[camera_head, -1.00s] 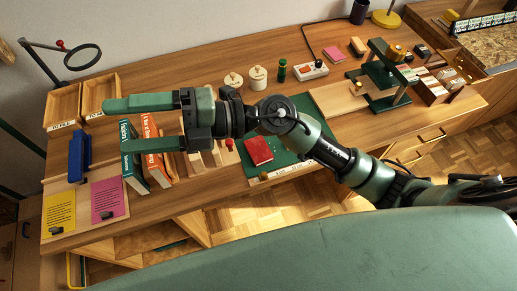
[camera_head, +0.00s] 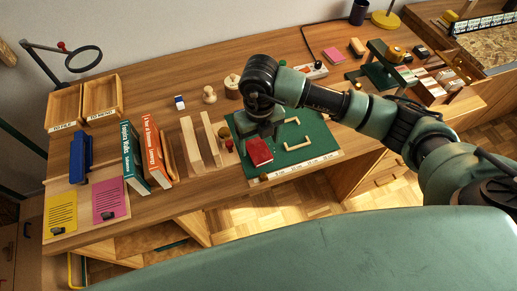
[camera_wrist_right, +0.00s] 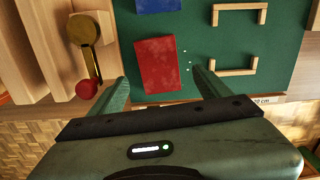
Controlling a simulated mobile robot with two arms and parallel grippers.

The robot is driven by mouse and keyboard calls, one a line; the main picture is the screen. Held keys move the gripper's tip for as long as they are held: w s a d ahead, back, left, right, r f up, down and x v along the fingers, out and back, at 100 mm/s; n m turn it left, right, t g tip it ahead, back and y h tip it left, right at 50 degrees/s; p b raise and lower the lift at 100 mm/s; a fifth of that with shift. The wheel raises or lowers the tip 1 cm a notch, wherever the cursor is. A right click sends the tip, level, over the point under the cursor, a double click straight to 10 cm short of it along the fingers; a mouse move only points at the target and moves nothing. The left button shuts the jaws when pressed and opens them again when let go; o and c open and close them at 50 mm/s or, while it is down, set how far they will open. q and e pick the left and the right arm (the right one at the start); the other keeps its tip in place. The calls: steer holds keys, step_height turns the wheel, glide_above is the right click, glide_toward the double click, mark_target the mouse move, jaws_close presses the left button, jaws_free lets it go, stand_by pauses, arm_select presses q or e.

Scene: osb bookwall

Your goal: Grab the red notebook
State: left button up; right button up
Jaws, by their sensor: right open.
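The red notebook (camera_head: 258,152) lies on the green mat (camera_head: 318,140) near its front left edge. It also shows in the right wrist view (camera_wrist_right: 158,65) as a flat red rectangle. My right gripper (camera_head: 260,127) points down over the mat, just behind the notebook in the head view. In the wrist view its open fingers (camera_wrist_right: 161,86) stand to the left and right of the notebook's near end, with nothing held. Whether the fingertips touch the mat cannot be told. My left gripper is not in view.
A red-knobbed object (camera_wrist_right: 86,88) lies close to the left finger. Wooden brackets (camera_wrist_right: 234,72) and a blue item (camera_wrist_right: 158,5) share the mat. Upright wooden dividers (camera_head: 195,147) and books (camera_head: 154,150) stand to the left. The mat's right part is partly free.

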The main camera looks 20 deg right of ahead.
mark_target(258, 150)
steer(key=shift+w+f, duration=0.15)
steer(key=shift+f, duration=0.8)
steer(key=shift+w+f, duration=0.15)
steer(key=shift+f, duration=0.75)
steer(key=c, duration=1.5)
steer(key=shift+o, duration=0.2)
steer(key=shift+r, duration=0.15)
